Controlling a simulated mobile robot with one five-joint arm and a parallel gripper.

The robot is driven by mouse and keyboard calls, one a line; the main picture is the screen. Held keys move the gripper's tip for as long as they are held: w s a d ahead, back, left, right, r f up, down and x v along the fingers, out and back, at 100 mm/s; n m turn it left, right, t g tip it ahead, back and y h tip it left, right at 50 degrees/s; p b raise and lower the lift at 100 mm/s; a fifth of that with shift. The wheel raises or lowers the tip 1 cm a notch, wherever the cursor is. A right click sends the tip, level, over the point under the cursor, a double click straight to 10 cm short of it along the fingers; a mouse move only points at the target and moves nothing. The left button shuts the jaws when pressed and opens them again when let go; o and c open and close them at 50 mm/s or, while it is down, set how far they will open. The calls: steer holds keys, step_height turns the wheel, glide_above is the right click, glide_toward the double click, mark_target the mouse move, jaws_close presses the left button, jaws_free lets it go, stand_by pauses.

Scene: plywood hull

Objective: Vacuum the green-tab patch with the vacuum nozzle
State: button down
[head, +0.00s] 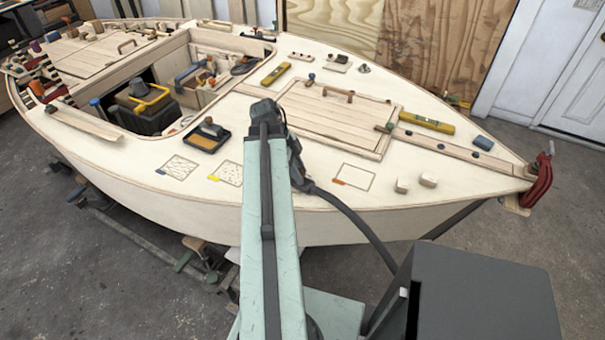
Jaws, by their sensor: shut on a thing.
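My gripper (299,178), dark and small beside my pale green arm, is low over the near side deck. It is shut on the vacuum nozzle, which is mostly hidden by my arm and hard to make out. A dark hose (352,216) runs from there to a grey box. No green tab shows. Outlined patches show on the near deck: a speckled one (178,167) at far left, a speckled one with a yellow tab (228,173), and a clean-looking one with an orange-red tab (354,176) to the right. My arm covers the deck between the last two.
A black tray with a brush (207,136) lies behind the left patches. A raised hatch (335,118) lies beyond my gripper. The open cockpit (150,105) is at left; the hull edge drops to the floor in front.

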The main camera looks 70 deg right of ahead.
steer(key=shift+w+d, duration=0.3)
steer(key=shift+w, duration=1.35)
steer(key=shift+w+d, duration=0.25)
steer(key=shift+w, duration=1.35)
steer(key=shift+w+d, duration=0.3)
steer(key=shift+w, duration=1.35)
steer(key=shift+s+d+f, duration=0.1)
steer(key=shift+s+d, duration=0.1)
steer(key=shift+d, duration=0.4)
steer(key=shift+s+a, duration=0.2)
steer(key=shift+s, duration=0.75)
steer(key=shift+s+a, duration=0.15)
steer(key=shift+s, duration=0.8)
steer(key=shift+s+a, duration=0.2)
steer(key=shift+s, duration=1.05)
steer(key=shift+s+a, duration=0.25)
steer(key=shift+s, duration=1)
steer(key=shift+s+a, duration=0.2)
steer(key=shift+s, duration=1.05)
steer(key=shift+w+d, duration=0.1)
steer(key=shift+w+d, duration=0.3)
steer(key=shift+w, duration=1.55)
steer(key=shift+w+d, duration=0.3)
steer(key=shift+w, duration=1.6)
steer(key=shift+w+d, duration=0.3)
steer(key=shift+w, duration=1.55)
